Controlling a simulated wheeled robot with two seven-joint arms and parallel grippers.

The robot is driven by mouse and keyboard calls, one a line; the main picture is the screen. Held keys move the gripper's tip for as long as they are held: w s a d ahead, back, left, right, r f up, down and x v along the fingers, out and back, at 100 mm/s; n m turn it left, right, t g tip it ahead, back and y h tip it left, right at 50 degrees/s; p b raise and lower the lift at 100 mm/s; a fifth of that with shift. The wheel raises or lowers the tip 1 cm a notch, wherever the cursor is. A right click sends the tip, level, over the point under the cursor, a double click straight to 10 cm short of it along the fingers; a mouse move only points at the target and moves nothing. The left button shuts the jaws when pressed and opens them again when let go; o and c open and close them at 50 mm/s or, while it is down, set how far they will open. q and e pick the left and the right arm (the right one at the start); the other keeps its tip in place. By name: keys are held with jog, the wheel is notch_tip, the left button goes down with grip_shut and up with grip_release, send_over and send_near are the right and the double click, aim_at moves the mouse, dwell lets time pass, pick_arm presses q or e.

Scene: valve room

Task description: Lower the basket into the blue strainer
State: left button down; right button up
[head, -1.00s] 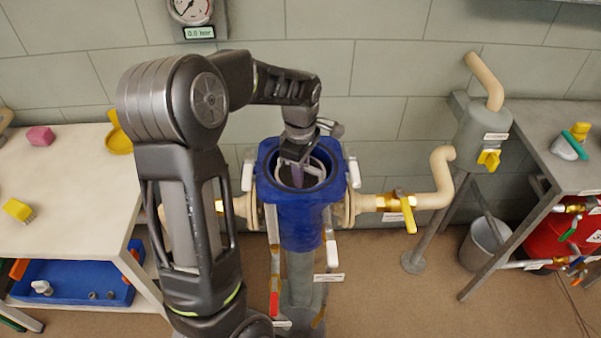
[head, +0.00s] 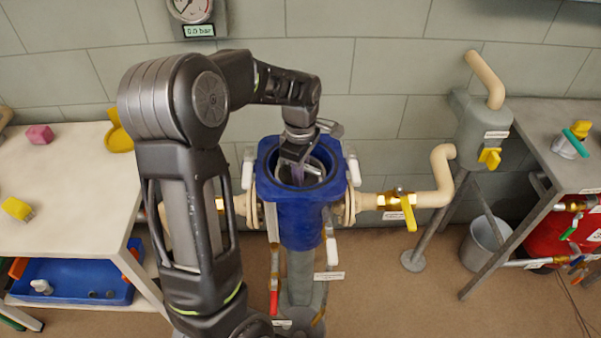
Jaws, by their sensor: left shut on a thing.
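The blue strainer (head: 303,225) stands in the middle, its round mouth open at the top. My left gripper (head: 297,172) points down into that mouth and is shut on the basket (head: 317,163). Only a bit of the basket's pale rim shows inside the mouth; the rest is hidden by the strainer wall and the gripper. I cannot tell whether the basket rests on the seat. My right gripper is not in view.
Pipes with a yellow-handled valve (head: 408,212) run right from the strainer. A white table (head: 60,190) stands at left, with a blue tray (head: 70,275) below. A grey bench (head: 560,165) and bucket (head: 484,245) are at right. White clamp handles (head: 354,170) flank the mouth.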

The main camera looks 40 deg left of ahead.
pick_arm(q)
jog(key=c, duration=1.4)
grip_release()
jog(key=shift+o, duration=0.4)
jog(key=o, duration=0.4)
jog(key=shift+c, duration=0.2)
jog(key=shift+r, duration=0.1)
jog(key=shift+r+p, duration=2.75)
jog(key=shift+r, duration=0.7)
